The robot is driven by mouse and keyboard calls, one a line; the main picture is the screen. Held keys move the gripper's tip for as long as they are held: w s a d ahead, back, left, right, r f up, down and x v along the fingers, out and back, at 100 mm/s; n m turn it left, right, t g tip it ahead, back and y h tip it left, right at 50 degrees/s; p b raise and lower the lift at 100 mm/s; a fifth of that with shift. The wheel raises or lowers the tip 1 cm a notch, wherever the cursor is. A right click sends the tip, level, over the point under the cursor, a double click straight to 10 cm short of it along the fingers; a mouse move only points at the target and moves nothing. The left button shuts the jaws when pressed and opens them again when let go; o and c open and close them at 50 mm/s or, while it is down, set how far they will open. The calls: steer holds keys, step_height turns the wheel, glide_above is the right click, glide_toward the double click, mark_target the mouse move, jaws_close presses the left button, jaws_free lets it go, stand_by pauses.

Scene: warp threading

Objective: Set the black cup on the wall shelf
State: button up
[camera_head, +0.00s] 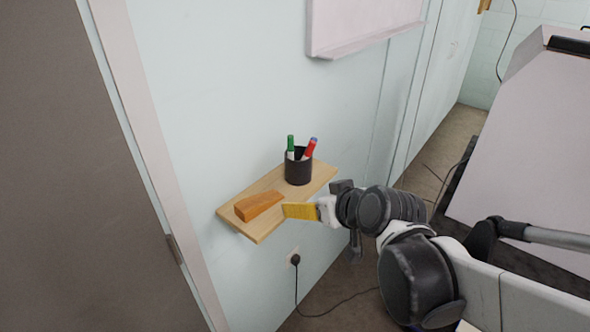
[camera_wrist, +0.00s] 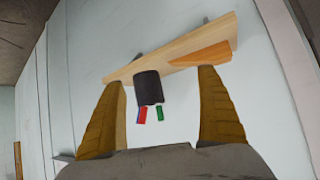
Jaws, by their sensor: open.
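The black cup (camera_head: 298,168) stands upright on the wooden wall shelf (camera_head: 262,234), towards its far right end. A green marker (camera_head: 290,147) and a red marker (camera_head: 310,150) stick out of it. My gripper (camera_head: 290,210) is just in front of the shelf, with its yellow fingers pointing at it. In the wrist view the cup (camera_wrist: 148,87) shows upside down against the shelf (camera_wrist: 180,50). There my gripper (camera_wrist: 163,98) is open, its fingers spread on both sides of the cup and apart from it.
An orange wedge-shaped block (camera_head: 259,205) lies on the shelf to the left of the cup. A whiteboard (camera_head: 362,22) hangs on the wall above. A socket with a plug and cable (camera_head: 295,260) is below the shelf. A dark door (camera_head: 85,170) is at the left.

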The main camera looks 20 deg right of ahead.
steer(key=s+d+m+g+h, duration=0.1)
steer(key=s+g+h, duration=0.1)
steer(key=s, duration=1)
steer(key=shift+d+f+m+g, duration=0.15)
steer(key=shift+f+m+g, duration=0.15)
steer(key=shift+g, duration=0.4)
steer(key=shift+f+b, duration=0.3)
steer(key=shift+b, duration=0.1)
